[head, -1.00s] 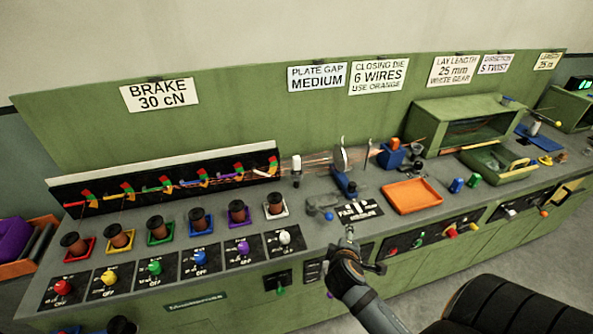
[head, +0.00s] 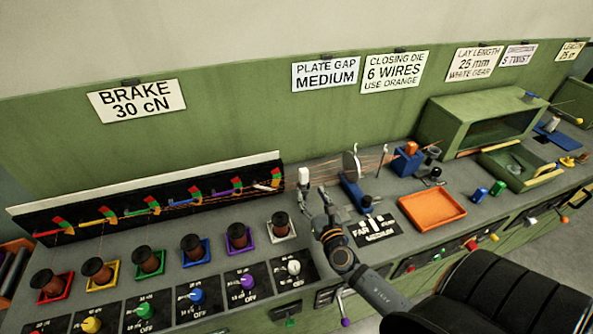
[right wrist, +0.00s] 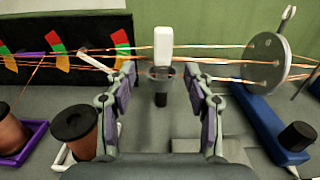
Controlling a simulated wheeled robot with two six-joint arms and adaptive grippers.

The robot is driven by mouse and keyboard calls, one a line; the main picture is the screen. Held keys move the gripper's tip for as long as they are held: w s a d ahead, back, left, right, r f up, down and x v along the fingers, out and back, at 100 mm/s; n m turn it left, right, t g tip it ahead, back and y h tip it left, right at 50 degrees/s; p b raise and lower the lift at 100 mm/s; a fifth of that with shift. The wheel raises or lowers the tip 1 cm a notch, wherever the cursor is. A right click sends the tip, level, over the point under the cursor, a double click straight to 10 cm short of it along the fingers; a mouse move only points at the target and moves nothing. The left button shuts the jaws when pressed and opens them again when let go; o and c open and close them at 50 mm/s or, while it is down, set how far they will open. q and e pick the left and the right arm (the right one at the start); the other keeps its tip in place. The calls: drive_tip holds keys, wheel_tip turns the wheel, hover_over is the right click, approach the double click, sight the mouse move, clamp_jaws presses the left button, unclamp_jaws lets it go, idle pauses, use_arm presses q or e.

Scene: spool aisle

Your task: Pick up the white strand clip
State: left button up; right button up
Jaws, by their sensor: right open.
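The white strand clip (head: 304,177) stands upright near the copper strands, between the row of spools and the round guide plate. It also shows in the right wrist view as a white block (right wrist: 163,42) on a dark stem, with strands passing at its height. My right gripper (head: 314,197) is just in front of it. In the right wrist view, the open fingers (right wrist: 159,76) are apart, left and right of the clip's lower part. No grip on the clip shows. My left gripper is not in view.
The round guide plate (right wrist: 265,57) on a blue base stands close to the right. Spools in coloured trays, such as the white tray (head: 283,235), stand to the left. An orange tray (head: 432,210) lies to the right. Copper strands cross the gripper's area.

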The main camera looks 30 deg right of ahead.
sight(305, 178)
drive_tip(key=w, duration=0.2)
drive_tip(key=w+r+p, duration=0.1)
drive_tip(key=shift+d, duration=0.4)
drive_tip(key=x, duration=0.3)
drive_tip(key=shift+d, duration=0.2)
drive_tip(key=shift+x, duration=1.25)
drive_tip(key=shift+w+f, duration=0.25)
drive_tip(key=shift+w, duration=0.2)
drive_tip(key=shift+s+r, duration=0.15)
drive_tip(key=shift+s, duration=0.1)
drive_tip(key=c, duration=0.4)
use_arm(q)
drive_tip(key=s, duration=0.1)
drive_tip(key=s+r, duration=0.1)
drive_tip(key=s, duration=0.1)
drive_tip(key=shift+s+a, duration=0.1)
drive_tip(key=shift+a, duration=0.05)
use_arm(e)
drive_tip(key=shift+w, duration=0.1)
clamp_jaws()
